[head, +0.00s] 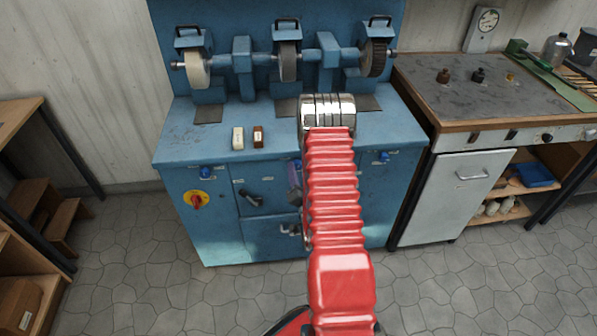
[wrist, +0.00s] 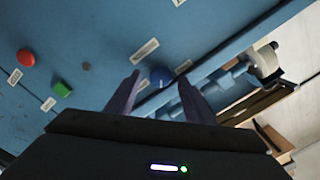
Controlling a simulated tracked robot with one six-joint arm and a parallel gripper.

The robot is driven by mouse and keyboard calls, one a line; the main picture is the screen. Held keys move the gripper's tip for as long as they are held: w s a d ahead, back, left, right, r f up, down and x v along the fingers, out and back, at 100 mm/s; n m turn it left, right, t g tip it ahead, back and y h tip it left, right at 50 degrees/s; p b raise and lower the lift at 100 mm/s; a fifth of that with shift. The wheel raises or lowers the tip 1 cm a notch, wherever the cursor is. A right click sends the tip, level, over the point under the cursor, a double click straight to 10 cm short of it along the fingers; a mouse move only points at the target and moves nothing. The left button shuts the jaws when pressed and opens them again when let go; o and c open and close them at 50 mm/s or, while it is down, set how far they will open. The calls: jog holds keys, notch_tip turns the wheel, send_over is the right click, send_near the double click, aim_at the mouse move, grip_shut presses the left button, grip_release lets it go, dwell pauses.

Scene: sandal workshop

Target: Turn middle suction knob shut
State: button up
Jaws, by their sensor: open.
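A round blue knob (wrist: 160,77) sits on the blue machine's front panel in the wrist view, between two pale label plates. My gripper (wrist: 159,82) is open, with one dark finger on each side of the knob in the picture. I cannot tell whether the fingers touch it or how deep they reach. In the head view my red arm covers the panel's middle, and only a purplish bit of my gripper (head: 294,175) shows at its left edge. A left blue knob (head: 207,172) and a right blue knob (head: 384,157) show on the same panel.
A red button (wrist: 26,57) and a green button (wrist: 62,89) are on the panel. Grinding wheels (head: 197,70) stand above the bench. A white cabinet (head: 455,195) is at right.

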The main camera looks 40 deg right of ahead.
jog(key=shift+w+d, duration=0.35)
jog(key=shift+w, duration=0.3)
jog(key=shift+c, duration=0.3)
jog(key=c, duration=1)
jog(key=n, duration=0.3)
jog(key=shift+n, duration=2)
